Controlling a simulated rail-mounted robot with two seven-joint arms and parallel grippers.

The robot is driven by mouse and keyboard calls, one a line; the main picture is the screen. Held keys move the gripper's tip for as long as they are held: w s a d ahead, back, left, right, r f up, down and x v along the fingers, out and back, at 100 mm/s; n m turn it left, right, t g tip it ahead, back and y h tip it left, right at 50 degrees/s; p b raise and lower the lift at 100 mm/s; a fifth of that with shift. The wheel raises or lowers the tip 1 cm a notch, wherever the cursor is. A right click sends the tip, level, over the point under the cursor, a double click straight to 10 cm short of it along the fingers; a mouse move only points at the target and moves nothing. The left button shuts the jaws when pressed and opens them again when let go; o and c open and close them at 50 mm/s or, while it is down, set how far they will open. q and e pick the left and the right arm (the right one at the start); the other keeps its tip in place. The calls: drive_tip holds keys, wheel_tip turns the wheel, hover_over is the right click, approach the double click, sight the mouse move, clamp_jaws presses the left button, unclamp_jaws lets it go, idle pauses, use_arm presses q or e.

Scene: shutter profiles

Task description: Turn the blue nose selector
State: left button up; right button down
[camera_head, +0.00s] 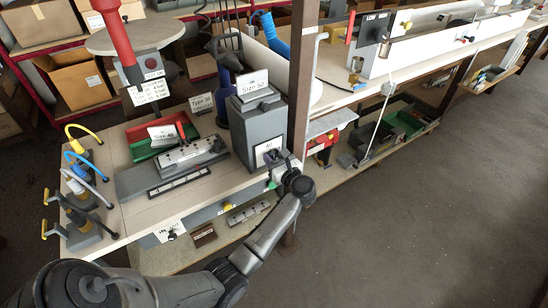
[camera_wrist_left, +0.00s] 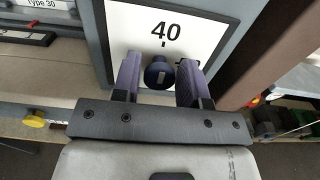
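The blue nose selector (camera_wrist_left: 159,73) is a small dark blue knob with a pale slot, low on a white plate marked 40 (camera_wrist_left: 166,30). In the head view the plate (camera_head: 268,149) is on the front of a grey box (camera_head: 256,122), and my gripper hides the knob. My left gripper (camera_wrist_left: 160,76) has its two purple-grey fingers on either side of the knob, with gaps visible, the right one narrower. It is open around the knob. My left gripper also shows in the head view (camera_head: 277,162). My right gripper is not in view.
A wooden post (camera_head: 299,85) stands just right of the box. A sign reading Size 50 (camera_head: 252,82) stands on top of it. A grey fixture (camera_head: 180,160) and a green and red tray (camera_head: 160,132) lie to the left. A yellow knob (camera_wrist_left: 33,119) is at lower left.

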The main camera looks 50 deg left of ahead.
use_arm(q)
drive_tip(key=c, duration=0.6)
drive_tip(key=shift+o, duration=0.2)
drive_tip(key=shift+r+m+p, duration=0.1)
drive_tip(key=shift+m+p, duration=0.75)
drive_tip(key=shift+m, duration=0.25)
drive_tip(key=m+p, duration=0.3)
drive_tip(key=m, duration=0.1)
drive_tip(key=shift+w+m, duration=0.1)
drive_tip(key=shift+m, duration=0.2)
drive_tip(key=m+p, duration=0.4)
drive_tip(key=m, duration=0.2)
drive_tip(key=m+p, duration=0.1)
drive_tip(key=m, duration=0.1)
drive_tip(key=m+p, duration=0.1)
drive_tip(key=m, duration=0.2)
drive_tip(key=shift+w+f, duration=0.1)
drive_tip(key=shift+f, duration=0.1)
drive_tip(key=shift+p, duration=0.3)
